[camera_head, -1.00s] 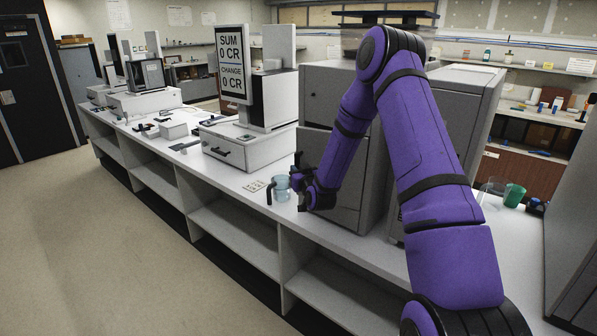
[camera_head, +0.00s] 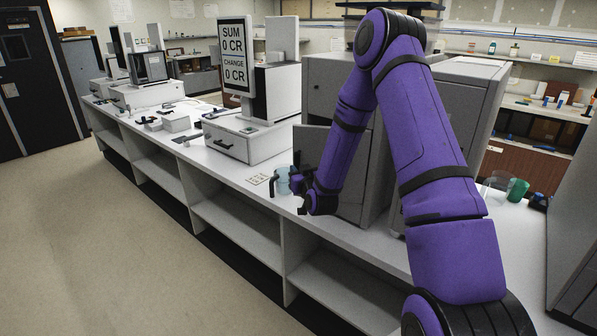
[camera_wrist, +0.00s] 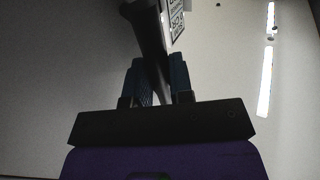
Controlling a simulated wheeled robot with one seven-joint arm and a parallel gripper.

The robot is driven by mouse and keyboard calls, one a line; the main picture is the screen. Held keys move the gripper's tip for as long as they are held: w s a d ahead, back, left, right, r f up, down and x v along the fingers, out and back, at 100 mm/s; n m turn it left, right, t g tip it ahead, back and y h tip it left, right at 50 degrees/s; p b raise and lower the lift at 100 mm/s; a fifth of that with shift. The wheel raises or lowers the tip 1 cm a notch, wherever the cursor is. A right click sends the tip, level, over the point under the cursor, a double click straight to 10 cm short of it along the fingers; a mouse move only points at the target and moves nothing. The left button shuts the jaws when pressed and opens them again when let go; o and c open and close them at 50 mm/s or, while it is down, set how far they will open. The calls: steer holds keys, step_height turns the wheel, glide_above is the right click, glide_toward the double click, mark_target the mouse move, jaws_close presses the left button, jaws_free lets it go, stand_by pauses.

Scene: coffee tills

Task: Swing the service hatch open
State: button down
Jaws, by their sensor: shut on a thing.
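The service hatch (camera_head: 311,143) is the lower front panel of the tall grey cabinet (camera_head: 332,92). Its left part looks dark and appears turned out from the cabinet front; my arm covers much of it, so how far it stands open is unclear. My gripper (camera_head: 298,184) is low at the hatch's left side, just above the counter. In the wrist view my gripper (camera_wrist: 160,80) has its two blue-grey fingers on either side of a dark narrow part (camera_wrist: 150,35), seemingly the hatch's handle or edge. The exact contact is hidden.
A clear bluish jug (camera_head: 282,181) stands on the white counter (camera_head: 238,180) close left of my gripper. A till (camera_head: 245,138) with a price screen (camera_head: 235,57) is further left. A green cup (camera_head: 517,190) stands at the right. The floor in front is clear.

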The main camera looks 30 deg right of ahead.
steer(key=shift+a, duration=0.1)
steer(key=shift+s+a, duration=0.4)
steer(key=shift+s, duration=0.45)
steer(key=shift+s+a, duration=0.35)
steer(key=shift+s, duration=0.5)
steer(key=shift+s+a, duration=0.4)
steer(key=shift+s, duration=0.45)
steer(key=shift+s+a, duration=0.2)
steer(key=shift+s, duration=0.7)
steer(key=shift+s+a, duration=0.15)
steer(key=shift+s, duration=0.8)
steer(key=shift+s+a, duration=0.2)
steer(key=shift+s, duration=0.7)
